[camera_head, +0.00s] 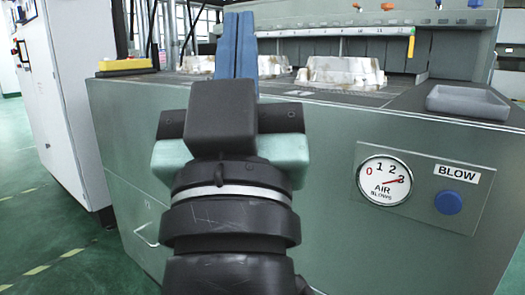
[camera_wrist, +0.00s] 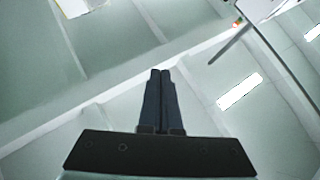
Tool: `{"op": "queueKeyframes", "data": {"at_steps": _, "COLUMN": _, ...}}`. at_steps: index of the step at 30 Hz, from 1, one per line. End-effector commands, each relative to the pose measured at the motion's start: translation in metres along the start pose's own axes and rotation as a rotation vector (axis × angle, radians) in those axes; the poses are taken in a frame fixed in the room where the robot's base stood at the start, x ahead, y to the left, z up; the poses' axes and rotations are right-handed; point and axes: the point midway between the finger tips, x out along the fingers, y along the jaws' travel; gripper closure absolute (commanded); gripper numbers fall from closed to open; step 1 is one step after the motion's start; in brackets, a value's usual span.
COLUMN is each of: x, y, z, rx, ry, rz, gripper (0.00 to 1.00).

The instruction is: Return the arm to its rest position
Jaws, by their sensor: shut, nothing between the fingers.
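My gripper (camera_head: 236,16) stands upright in the middle of the head view, in front of the green machine. Its two long blue fingers point up and lie side by side, closed with nothing between them. In the wrist view my gripper (camera_wrist: 160,72) shows the same two fingers together and empty, against the pale ceiling. My black wrist and arm fill the lower middle of the head view and hide part of the machine's front.
The machine's front panel (camera_head: 330,232) carries an air gauge (camera_head: 384,180) reading near 3 and a blue BLOW button (camera_head: 448,202). Several castings (camera_head: 340,74) lie on top. A grey tray (camera_head: 467,102) sits at right. A white cabinet (camera_head: 60,100) stands left; green floor lies between.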

Motion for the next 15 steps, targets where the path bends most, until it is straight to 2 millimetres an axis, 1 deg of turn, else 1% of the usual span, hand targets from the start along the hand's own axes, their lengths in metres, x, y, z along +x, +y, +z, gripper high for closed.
{"op": "queueKeyframes", "data": {"at_steps": 1, "x": -0.01, "y": 0.016, "z": -0.026, "rx": 0.033, "ry": 0.058, "rz": 0.021, "gripper": 1.0}}
{"op": "queueKeyframes", "data": {"at_steps": 2, "x": -0.017, "y": 0.023, "z": -0.041, "rx": 0.056, "ry": 0.094, "rz": 0.029, "gripper": 1.0}}
{"op": "queueKeyframes", "data": {"at_steps": 3, "x": -0.01, "y": 0.026, "z": -0.057, "rx": 0.071, "ry": 0.107, "rz": 0.029, "gripper": 1.0}}
{"op": "queueKeyframes", "data": {"at_steps": 4, "x": -0.001, "y": 0.025, "z": -0.062, "rx": 0.07, "ry": 0.1, "rz": 0.026, "gripper": 1.0}}
{"op": "queueKeyframes", "data": {"at_steps": 8, "x": 0.023, "y": 0.026, "z": -0.087, "rx": 0.067, "ry": 0.098, "rz": 0.026, "gripper": 1.0}}
{"op": "queueKeyframes", "data": {"at_steps": 15, "x": 0.071, "y": 0.03, "z": -0.141, "rx": 0.065, "ry": 0.097, "rz": 0.025, "gripper": 1.0}}
